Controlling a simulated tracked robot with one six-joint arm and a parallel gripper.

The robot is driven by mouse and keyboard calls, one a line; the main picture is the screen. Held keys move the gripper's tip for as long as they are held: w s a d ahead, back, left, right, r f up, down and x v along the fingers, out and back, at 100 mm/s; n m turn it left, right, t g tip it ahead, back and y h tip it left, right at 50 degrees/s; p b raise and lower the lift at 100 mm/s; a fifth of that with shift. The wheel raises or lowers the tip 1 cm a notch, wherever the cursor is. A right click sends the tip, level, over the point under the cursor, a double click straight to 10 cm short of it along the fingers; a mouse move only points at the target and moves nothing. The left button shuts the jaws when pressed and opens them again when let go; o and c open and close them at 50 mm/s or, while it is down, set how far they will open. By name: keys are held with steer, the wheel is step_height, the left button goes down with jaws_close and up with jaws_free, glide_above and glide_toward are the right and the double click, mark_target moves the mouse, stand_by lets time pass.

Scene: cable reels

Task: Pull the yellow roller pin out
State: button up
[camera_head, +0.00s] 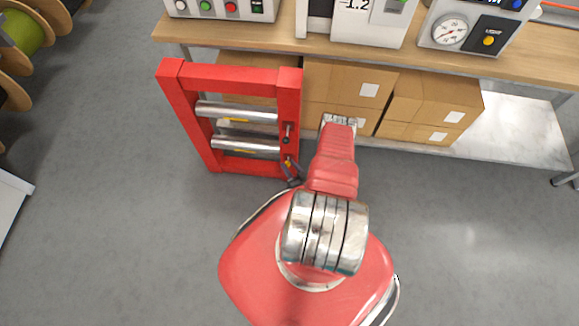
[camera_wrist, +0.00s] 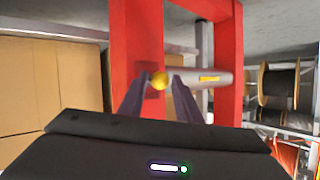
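The yellow roller pin shows in the wrist view as a round yellow knob (camera_wrist: 160,80) at the end of a silver roller (camera_wrist: 205,77), against the red frame (camera_wrist: 138,45). My gripper (camera_wrist: 163,78) is open, with its two dark fingers on either side of the knob in the picture. A gap shows between the knob and each finger; the depth between them is hard to judge. In the head view the red frame (camera_head: 290,95) holds silver rollers, and my dark gripper (camera_head: 291,171) is at its lower right side. The pin is not clear there.
Cardboard boxes (camera_head: 345,83) sit under a wooden bench (camera_head: 450,62) behind the frame. The bench carries instrument boxes with gauges and buttons. Cable reels (camera_head: 20,35) stand at the left, and in the wrist view a reel (camera_wrist: 285,85) is at the right. Grey floor lies open around the frame.

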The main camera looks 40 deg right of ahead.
steer(key=shift+c, duration=0.3)
jaws_close()
